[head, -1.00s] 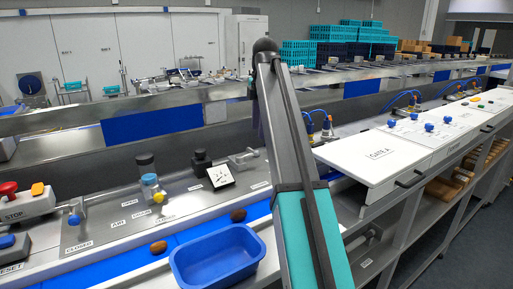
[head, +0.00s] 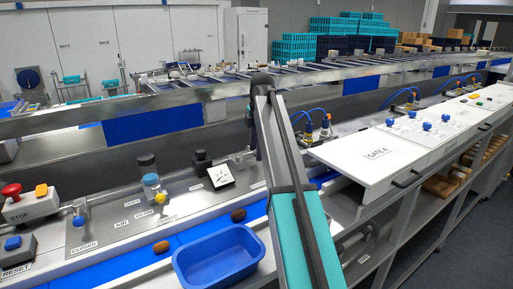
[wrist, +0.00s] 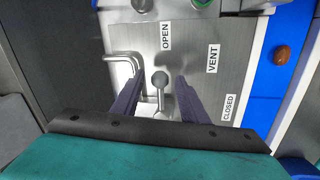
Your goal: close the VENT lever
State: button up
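The VENT lever, a metal rod with a grey ball knob (wrist: 160,79), stands on a steel panel (wrist: 190,75) in the wrist view. The labels OPEN (wrist: 166,36), VENT (wrist: 212,58) and CLOSED (wrist: 229,106) lie around it. The rod points toward the OPEN side of the picture. My gripper (wrist: 159,74) is open, with one dark finger on each side of the knob and a gap showing to both. I cannot tell whether the fingers reach down to knob height. In the head view my arm hides the lever.
A bent metal bar (wrist: 120,57) is close beside my left finger. A blue belt with brown dates (head: 161,247) (head: 238,215) runs along the panel's front. A blue bin (head: 217,256) sits in front of the belt. The white GATE A box (head: 366,150) is to the right.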

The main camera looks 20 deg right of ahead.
jog(key=shift+c, duration=0.5)
grip_shut()
jog(key=shift+d, duration=0.2)
